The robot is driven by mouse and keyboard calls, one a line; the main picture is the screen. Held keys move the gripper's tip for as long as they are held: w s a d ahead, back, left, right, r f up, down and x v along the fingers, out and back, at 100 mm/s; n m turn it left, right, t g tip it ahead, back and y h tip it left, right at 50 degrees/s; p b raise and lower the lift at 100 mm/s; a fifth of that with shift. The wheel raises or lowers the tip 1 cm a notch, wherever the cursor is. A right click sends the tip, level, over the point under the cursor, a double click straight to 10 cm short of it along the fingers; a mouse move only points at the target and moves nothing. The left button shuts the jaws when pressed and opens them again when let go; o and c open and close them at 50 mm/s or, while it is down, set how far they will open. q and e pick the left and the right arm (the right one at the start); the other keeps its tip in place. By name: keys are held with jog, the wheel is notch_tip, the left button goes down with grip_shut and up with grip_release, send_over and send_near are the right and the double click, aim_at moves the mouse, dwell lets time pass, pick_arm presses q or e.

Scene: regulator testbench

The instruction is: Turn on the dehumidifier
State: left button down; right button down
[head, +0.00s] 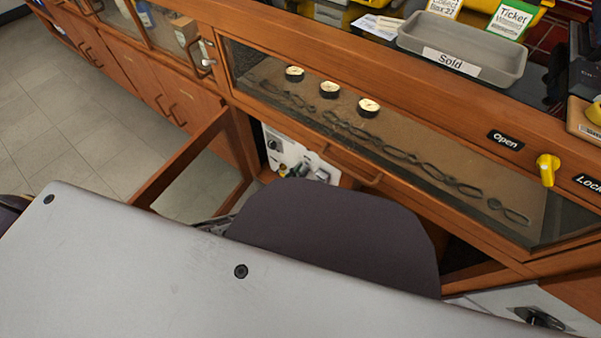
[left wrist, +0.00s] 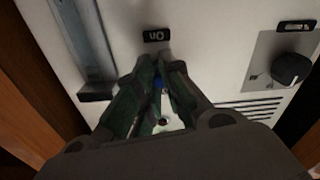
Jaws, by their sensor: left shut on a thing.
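The dehumidifier (left wrist: 225,30) is a pale front panel in the left wrist view. It bears a black label (left wrist: 156,35) that reads ON upside down, and a black dial (left wrist: 291,69) on a grey plate. In the head view part of its pale panel (head: 283,147) shows inside the open cabinet. My left gripper (left wrist: 157,70) has its dark green fingers close together at the panel, beside the label. It is shut on a small blue part (left wrist: 160,86), mostly hidden between the fingers. In the head view the gripper is largely hidden behind my arm.
An open wooden cabinet door (head: 181,160) stands at the left of the opening. Above is a glass-topped case (head: 440,165) with gauges and tools. A grey Sold tray (head: 470,48) and yellow knob (head: 547,168) lie to the right. Vent slots (left wrist: 255,107) and wooden sides border the panel.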

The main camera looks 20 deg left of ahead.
pick_arm(q)
jog(key=shift+w+f+t+b, duration=0.1)
jog(key=shift+t+b, duration=0.2)
jog(key=shift+t, duration=0.3)
jog(key=shift+w+f+t+h+b, duration=0.15)
jog(key=shift+f+t+h, duration=0.2)
jog(key=shift+t, duration=0.6)
jog(key=shift+f+t+h+b, duration=0.15)
jog(key=shift+f+t+h, duration=0.2)
jog(key=shift+t, duration=0.6)
jog(key=c, duration=1.5)
grip_release()
jog(key=v, duration=1.2)
